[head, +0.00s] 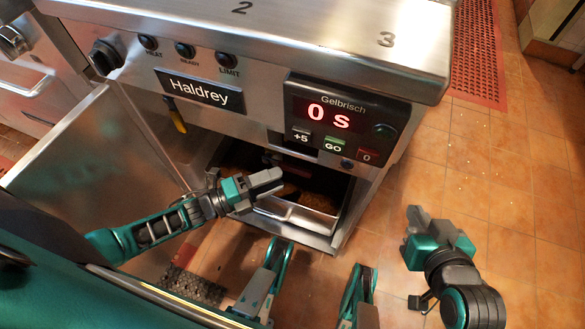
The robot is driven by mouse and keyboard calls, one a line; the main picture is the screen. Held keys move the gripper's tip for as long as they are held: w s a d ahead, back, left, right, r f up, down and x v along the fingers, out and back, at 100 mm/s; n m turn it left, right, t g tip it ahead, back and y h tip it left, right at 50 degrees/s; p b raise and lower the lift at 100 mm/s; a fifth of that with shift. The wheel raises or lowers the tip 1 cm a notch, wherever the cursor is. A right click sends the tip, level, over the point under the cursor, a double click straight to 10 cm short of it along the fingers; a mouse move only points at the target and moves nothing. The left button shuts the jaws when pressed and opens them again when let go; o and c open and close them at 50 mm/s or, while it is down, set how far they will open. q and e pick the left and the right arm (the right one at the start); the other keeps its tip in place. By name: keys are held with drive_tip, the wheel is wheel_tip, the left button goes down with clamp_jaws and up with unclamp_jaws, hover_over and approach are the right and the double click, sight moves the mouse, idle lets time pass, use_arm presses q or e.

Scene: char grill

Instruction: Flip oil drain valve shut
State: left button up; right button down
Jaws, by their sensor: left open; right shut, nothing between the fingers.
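The fryer's lower cabinet (190,152) stands open. A small reddish-dark part (271,159) shows in the shadow under the fryer, above a metal pan (310,218); it may be the drain valve, but it is too dark to tell its position. A yellow lever (177,121) hangs downward at the cabinet's upper left. My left gripper (281,180) is open and empty, at the cabinet opening, in front of and below the reddish part and over the pan's near edge. My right gripper (411,222) is shut and empty, out to the right over the floor.
The control panel (340,118) reads "0 s" and juts above the opening. Knobs (186,50) line the upper front. The tiled floor (500,190) at the right is clear; a red mat (478,50) lies beyond.

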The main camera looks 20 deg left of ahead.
use_arm(q)
drive_tip(key=shift+v, duration=2.25)
